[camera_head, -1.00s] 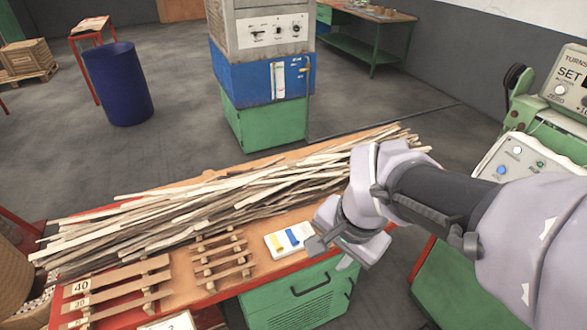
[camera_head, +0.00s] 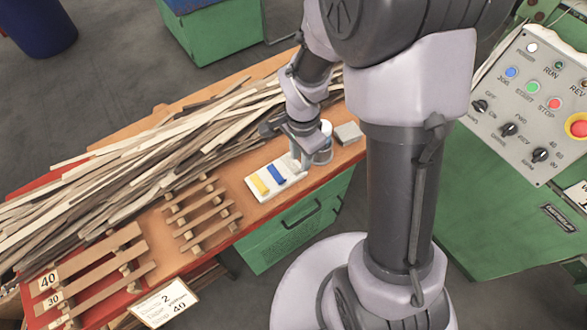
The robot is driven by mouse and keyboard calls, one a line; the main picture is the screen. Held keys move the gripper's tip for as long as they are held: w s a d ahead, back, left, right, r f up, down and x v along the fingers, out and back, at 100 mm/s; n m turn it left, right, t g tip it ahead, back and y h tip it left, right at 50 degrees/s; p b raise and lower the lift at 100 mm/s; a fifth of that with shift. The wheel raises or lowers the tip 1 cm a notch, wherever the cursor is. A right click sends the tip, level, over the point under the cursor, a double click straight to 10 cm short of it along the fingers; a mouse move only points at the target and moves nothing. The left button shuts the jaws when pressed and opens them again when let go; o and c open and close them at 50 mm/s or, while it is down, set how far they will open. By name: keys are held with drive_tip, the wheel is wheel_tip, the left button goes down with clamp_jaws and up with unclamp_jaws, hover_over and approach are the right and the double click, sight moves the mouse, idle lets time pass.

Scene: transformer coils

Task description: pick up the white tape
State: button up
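A small white tray (camera_head: 281,188) lies on the orange worktop. It holds a yellow piece (camera_head: 260,185) and a blue piece (camera_head: 276,174) side by side. My gripper (camera_head: 299,160) points down at the tray's right end, just right of the blue piece. A whitish piece shows between or under the fingers there; I cannot tell it apart from the white tray, so the white tape is not clearly seen. The finger gap is too small and covered to read as open or shut.
A white-topped round container (camera_head: 325,142) stands just right of my gripper, with a grey block (camera_head: 348,133) beyond it. Wooden strips (camera_head: 190,140) cover the table's back. Slatted wooden racks (camera_head: 200,218) stand left of the tray.

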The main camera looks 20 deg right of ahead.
sight(299, 170)
wheel_tip(299, 170, down, 6)
drive_tip(key=b, duration=0.3)
drive_tip(key=shift+w+a, duration=0.1)
drive_tip(key=shift+w, duration=0.05)
drive_tip(key=shift+r, duration=0.25)
drive_tip(key=shift+c, duration=0.5)
clamp_jaws()
idle(0.4)
